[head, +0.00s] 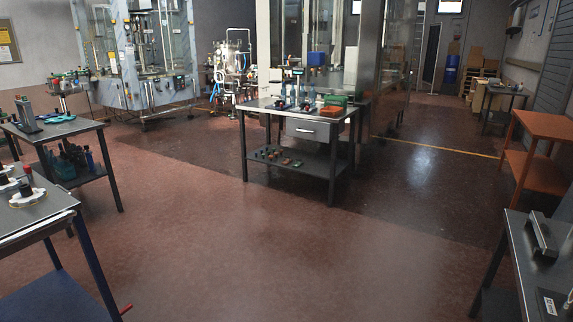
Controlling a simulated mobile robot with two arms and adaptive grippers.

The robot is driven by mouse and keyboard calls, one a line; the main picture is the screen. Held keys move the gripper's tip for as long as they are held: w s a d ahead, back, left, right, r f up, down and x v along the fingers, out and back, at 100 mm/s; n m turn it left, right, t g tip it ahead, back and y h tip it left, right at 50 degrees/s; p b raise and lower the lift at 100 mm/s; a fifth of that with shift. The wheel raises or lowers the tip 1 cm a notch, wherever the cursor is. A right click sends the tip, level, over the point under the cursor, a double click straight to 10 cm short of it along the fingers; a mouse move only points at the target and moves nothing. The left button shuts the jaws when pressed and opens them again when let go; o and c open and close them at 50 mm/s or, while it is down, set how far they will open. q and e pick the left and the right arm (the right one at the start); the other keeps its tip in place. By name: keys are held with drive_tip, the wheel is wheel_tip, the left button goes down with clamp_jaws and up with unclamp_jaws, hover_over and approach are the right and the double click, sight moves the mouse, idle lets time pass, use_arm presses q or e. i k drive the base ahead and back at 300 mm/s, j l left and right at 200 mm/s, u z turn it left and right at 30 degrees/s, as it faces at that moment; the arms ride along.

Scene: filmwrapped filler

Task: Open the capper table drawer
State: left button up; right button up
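A dark metal table (262,104) stands in the middle of the head view, some way across the floor. A grey drawer (308,130) with a small handle hangs under the right part of its top, and the drawer looks shut. I cannot tell from any label whether this is the capper table. Bottles, small tools, a green box (336,100) and an orange-red tray (333,112) are on its top. Small coloured parts lie on its lower shelf (300,161). Neither of my grippers is in view.
Open reddish floor (230,235) lies in front of the table. A table with a blue lower shelf (60,298) is at near left, another table (70,127) behind it. A dark table (520,265) is at near right, an orange bench (545,125) beyond. Machines stand behind.

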sight(313, 130)
drive_tip(key=i, duration=2.35)
